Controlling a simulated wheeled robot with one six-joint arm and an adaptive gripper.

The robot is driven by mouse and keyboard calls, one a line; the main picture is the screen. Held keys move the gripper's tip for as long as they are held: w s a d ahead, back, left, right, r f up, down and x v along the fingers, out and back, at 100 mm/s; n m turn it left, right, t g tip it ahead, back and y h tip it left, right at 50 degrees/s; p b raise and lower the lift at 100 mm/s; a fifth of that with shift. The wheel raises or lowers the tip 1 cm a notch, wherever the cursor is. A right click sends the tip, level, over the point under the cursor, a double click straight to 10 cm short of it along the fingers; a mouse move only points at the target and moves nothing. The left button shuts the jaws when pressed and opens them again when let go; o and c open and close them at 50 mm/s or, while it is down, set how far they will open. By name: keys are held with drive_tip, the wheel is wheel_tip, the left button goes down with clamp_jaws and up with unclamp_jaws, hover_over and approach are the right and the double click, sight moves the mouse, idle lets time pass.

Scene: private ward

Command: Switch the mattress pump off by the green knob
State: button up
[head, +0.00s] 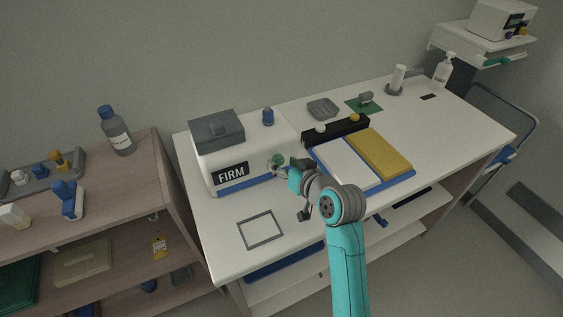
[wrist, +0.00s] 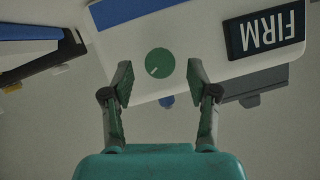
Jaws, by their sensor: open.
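The mattress pump (head: 227,167) is a white box with a grey top part, a blue stripe along its base and a dark FIRM display (head: 231,173). It stands at the left of the white counter in the head view. Its green knob (head: 277,159) is on the front face, right of the display. In the wrist view the pump appears upside down and the round green knob (wrist: 160,63) shows a pale pointer mark. My gripper (wrist: 160,83) is open, its two fingers apart on either side of the knob in that view.
A blue knob (head: 268,116) stands on top of the pump. A blue tray (head: 402,179) with white and yellow pads lies to the right, a black holder (head: 337,131) behind it. A grey square outline (head: 261,230) marks bare counter in front. A wooden shelf (head: 153,187) stands left.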

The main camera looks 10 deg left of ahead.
drive_tip(key=shift+x, duration=0.9)
clamp_jaws()
drive_tip(key=shift+n, duration=0.3)
drive_tip(key=n+h, duration=0.1)
drive_tip(key=n+t+h, duration=0.1)
drive_tip(key=n, duration=0.1)
drive_tip(key=shift+s+a, duration=0.15)
drive_tip(key=shift+a, duration=0.05)
drive_tip(key=n+t+h, duration=0.1)
drive_tip(key=n, duration=0.1)
drive_tip(key=n+t+h, duration=0.1)
drive_tip(key=n, duration=0.1)
drive_tip(key=shift+s+f+n+t, duration=0.1)
drive_tip(key=shift+n+t, duration=0.2)
